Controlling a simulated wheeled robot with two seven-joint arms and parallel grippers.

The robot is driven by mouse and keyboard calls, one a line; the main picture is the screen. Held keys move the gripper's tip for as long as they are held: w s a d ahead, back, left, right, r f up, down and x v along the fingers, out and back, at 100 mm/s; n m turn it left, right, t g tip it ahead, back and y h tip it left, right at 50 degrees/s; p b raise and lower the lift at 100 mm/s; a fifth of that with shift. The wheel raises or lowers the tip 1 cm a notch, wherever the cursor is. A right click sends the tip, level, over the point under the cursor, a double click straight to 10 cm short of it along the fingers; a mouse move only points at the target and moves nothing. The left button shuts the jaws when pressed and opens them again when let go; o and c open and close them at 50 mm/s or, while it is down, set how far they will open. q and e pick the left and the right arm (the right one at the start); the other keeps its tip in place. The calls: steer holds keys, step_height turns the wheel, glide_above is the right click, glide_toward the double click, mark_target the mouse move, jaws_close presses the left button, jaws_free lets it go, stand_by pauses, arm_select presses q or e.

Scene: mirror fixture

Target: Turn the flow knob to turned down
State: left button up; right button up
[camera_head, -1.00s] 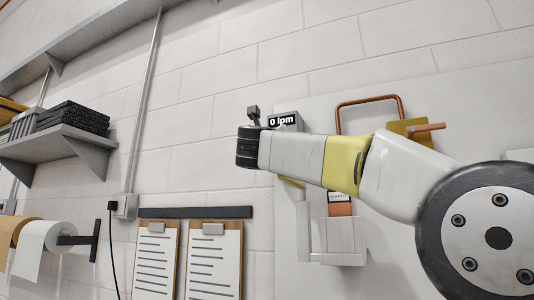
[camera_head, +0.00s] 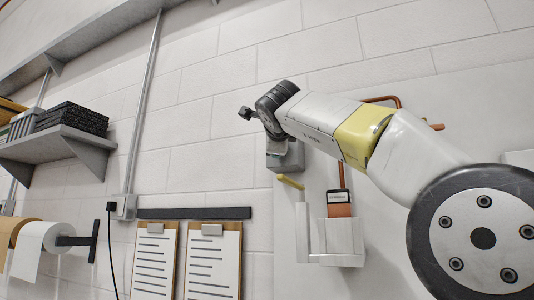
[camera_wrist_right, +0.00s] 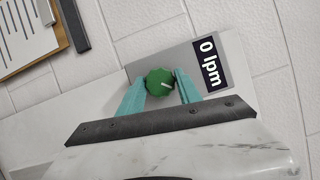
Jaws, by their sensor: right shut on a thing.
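The flow knob (camera_wrist_right: 160,82) is a round green knob with a pale pointer mark, on a grey box (camera_wrist_right: 175,60) on the wall. A dark display (camera_wrist_right: 209,64) beside it reads "0 lpm". My right gripper (camera_wrist_right: 162,81) has its teal fingers on both sides of the knob and is shut on it. My left gripper is in neither view.
Copper pipe (camera_head: 382,99) runs behind my right arm. Clipboards (camera_head: 155,260) hang lower left, near a paper roll (camera_head: 38,245); a shelf (camera_head: 85,145) is at left.

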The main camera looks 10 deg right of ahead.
steer(key=shift+w+r+n+g, duration=0.1)
steer(key=shift+n+g, duration=0.6)
steer(key=shift+n, duration=0.95)
steer(key=shift+n+g, duration=0.7)
steer(key=shift+n, duration=0.95)
steer(key=o, duration=1.4)
steer(key=shift+c, duration=0.2)
steer(key=v, duration=0.8)
